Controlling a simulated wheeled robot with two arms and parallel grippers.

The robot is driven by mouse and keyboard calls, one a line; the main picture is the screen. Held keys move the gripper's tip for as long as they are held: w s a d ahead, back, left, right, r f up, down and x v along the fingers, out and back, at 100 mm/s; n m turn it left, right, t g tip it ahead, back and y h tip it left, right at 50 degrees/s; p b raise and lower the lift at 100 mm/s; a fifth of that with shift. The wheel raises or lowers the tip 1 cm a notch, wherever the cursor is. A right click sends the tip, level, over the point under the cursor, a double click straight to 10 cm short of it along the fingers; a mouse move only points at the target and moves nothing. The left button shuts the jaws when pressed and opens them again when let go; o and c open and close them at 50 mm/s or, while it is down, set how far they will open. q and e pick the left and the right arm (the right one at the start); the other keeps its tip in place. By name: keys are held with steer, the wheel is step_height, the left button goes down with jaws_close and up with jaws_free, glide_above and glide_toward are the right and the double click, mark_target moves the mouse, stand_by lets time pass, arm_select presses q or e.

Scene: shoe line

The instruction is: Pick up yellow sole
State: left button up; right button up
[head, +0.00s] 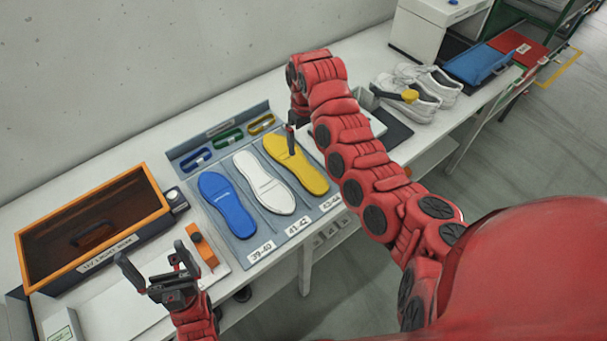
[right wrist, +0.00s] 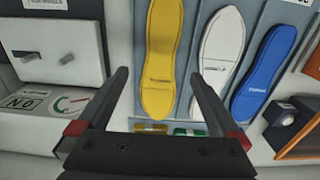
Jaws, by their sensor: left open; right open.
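The yellow sole (head: 297,164) lies flat in the right slot of a grey tray (head: 240,246), beside a white sole (head: 264,183) and a blue sole (head: 228,204). My right gripper (head: 291,140) is above the yellow sole's upper end and hides part of it. In the right wrist view the yellow sole (right wrist: 160,60) shows between and beyond the two open fingers of my right gripper (right wrist: 158,75), nothing between the fingertips. My left gripper (head: 158,263) is open and empty at the lower left, away from the soles.
An orange-framed box (head: 160,205) stands left of the tray, with an orange tool (head: 203,246) nearby. White shoes (head: 432,84) and a blue folder (head: 478,64) lie at the right. Coloured clips (head: 228,139) sit at the tray's back.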

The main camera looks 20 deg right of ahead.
steer(key=b, duration=0.1)
glide_above(304, 169)
step_height(304, 169, down, 8)
steer(key=shift+s+r, duration=0.1)
steer(key=shift+r, duration=0.1)
step_height(304, 169, down, 5)
steer(key=b, duration=0.3)
steer(key=shift+r, duration=0.1)
steer(key=shift+c, duration=0.2)
steer(key=c, duration=1.4)
steer(key=shift+r, duration=0.1)
